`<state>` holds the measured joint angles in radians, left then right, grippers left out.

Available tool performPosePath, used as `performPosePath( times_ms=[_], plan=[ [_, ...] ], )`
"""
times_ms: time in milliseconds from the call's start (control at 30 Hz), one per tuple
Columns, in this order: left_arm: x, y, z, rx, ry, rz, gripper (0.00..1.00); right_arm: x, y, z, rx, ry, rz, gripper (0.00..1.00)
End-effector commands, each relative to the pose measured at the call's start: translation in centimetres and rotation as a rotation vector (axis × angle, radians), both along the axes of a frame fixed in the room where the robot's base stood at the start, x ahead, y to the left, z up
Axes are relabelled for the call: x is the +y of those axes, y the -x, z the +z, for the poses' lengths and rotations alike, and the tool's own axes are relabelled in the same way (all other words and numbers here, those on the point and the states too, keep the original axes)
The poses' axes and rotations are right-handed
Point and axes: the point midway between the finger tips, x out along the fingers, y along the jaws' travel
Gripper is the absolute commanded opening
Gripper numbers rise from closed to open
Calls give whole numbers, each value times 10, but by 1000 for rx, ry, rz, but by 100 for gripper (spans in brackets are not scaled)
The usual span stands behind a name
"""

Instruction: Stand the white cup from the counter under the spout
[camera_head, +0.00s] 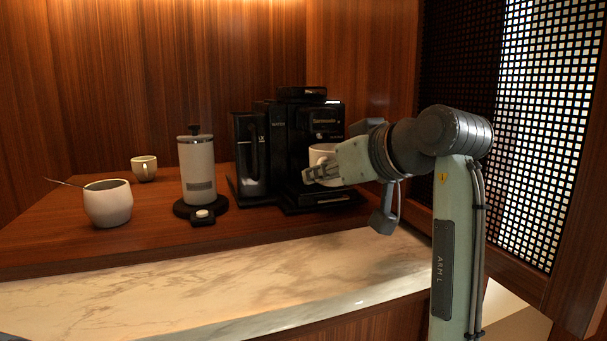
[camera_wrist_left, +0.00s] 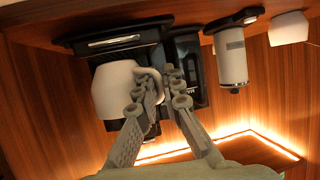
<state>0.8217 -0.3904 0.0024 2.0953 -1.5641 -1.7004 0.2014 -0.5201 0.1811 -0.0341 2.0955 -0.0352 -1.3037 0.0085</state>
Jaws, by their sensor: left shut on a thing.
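The white cup (camera_head: 322,153) is at the front of the black coffee machine (camera_head: 290,150), below its head and above the drip tray (camera_head: 325,200). My left gripper (camera_head: 312,174) is in front of the cup and hides its lower part. The left wrist view is upside down. There the cup (camera_wrist_left: 113,92) shows beside the fingers, with its handle between the fingertips of my left gripper (camera_wrist_left: 158,82), which is shut on it. The cup looks about upright. I cannot tell whether its base touches the tray. The spout itself is not clearly visible. My right gripper is not in view.
A white canister (camera_head: 197,170) on a dark base stands left of the machine. A round pot (camera_head: 108,206) with a spoon and a small cream cup (camera_head: 143,169) stand further left. The marble front ledge (camera_head: 190,291) is clear. A lattice screen (camera_head: 545,130) is at right.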

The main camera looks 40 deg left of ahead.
Motion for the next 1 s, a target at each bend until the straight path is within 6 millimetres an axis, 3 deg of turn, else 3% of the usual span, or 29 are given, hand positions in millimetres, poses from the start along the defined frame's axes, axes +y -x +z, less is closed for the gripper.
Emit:
performPosePath(
  times_ms=[167,400,500,900,933,1000],
  plan=[
    [14,-4,1,0,-3,2,0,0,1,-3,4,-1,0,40],
    [51,-14,2,1,-3,1,0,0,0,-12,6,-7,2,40],
    [48,-14,-11,3,-2,-2,0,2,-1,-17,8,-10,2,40],
    [48,-14,-16,1,-1,-2,0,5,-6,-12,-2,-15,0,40],
    [48,-14,-15,2,0,-1,11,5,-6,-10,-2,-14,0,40],
    [48,-14,-15,2,0,-1,20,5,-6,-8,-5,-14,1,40]
  ],
)
